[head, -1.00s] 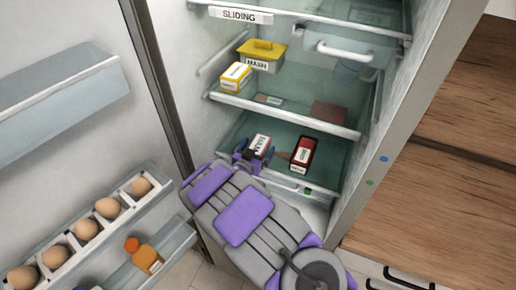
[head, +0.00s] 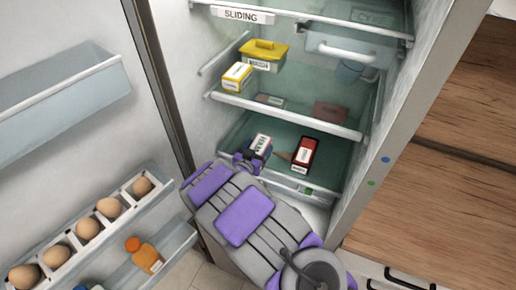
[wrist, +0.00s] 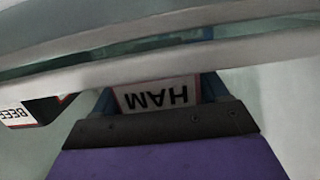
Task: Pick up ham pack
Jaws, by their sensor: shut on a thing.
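The ham pack (head: 261,142), a small box with a white label reading HAM, is on the lower fridge shelf area at the left. My gripper (head: 252,156) is at its near end and is shut on it. In the wrist view the ham pack (wrist: 158,95) shows upside-down lettering between the two blue fingers, with my gripper (wrist: 160,90) on both its sides. The pack's far part is hidden there by a shelf edge. I cannot tell whether the pack touches the shelf below.
A red pack (head: 304,154) lies just right; its BEEF label (wrist: 18,114) shows in the wrist view. The shelf edge (head: 287,117) runs close above. The open door with eggs (head: 110,207) is left.

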